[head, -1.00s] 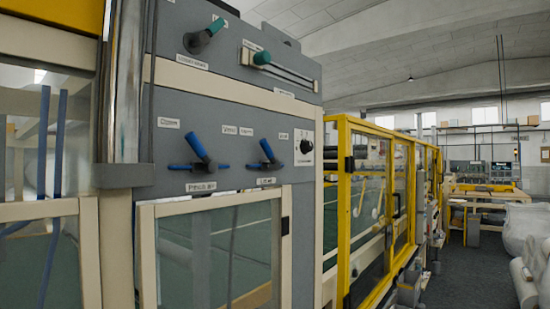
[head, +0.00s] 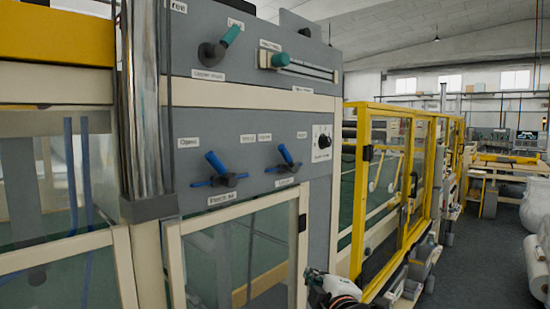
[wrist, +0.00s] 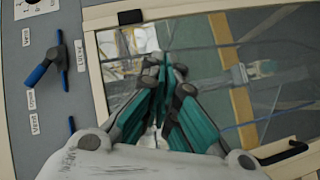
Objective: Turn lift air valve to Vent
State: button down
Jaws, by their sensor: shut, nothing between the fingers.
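The lift air valve (head: 287,162) is the right one of two blue-handled valves on the grey panel. Its thick blue handle tilts up and left, away from the small label (head: 301,135) at its upper right. In the wrist view, turned on its side, the lift air valve (wrist: 50,65) stands at left with its handle toward the lower left; a label (wrist: 26,38) above it seems to read Vent. My gripper (wrist: 165,70) has teal-padded fingers closed together, empty, in front of the glass door, apart from the valve.
The other blue valve (head: 220,172) sits left of it; a rotary switch (head: 322,139) sits right. Below is a framed glass door (head: 240,255) with a dark handle (wrist: 285,152). A yellow-framed guard (head: 415,175) stands at right. Floor farther right is clear beside wrapped rolls (head: 537,215).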

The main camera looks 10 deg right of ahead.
jog(key=w+a+r+n+t+y+p, duration=0.2)
jog(key=r+n+t+p, duration=0.1)
jog(key=r+n, duration=0.3)
jog(key=w+a+r+n+t+y+p, duration=0.2)
jog(key=r+n+p, duration=0.4)
jog(key=r, duration=0.4)
jog(key=shift+w+a+r+n+t, duration=0.2)
jog(key=shift+w+a+n+t, duration=0.3)
jog(key=shift+w+n, duration=0.2)
send_near(285, 159)
jog(key=w+a, duration=0.4)
jog(key=a, duration=0.1)
jog(key=shift+w+d+r+p, duration=0.6)
jog(key=shift+w+d+r, duration=0.3)
jog(key=shift+r, duration=0.1)
jog(key=shift+r, duration=0.15)
jog(key=shift+r+m+p, duration=0.2)
jog(key=shift+m+p, duration=0.15)
jog(key=shift+m, duration=0.15)
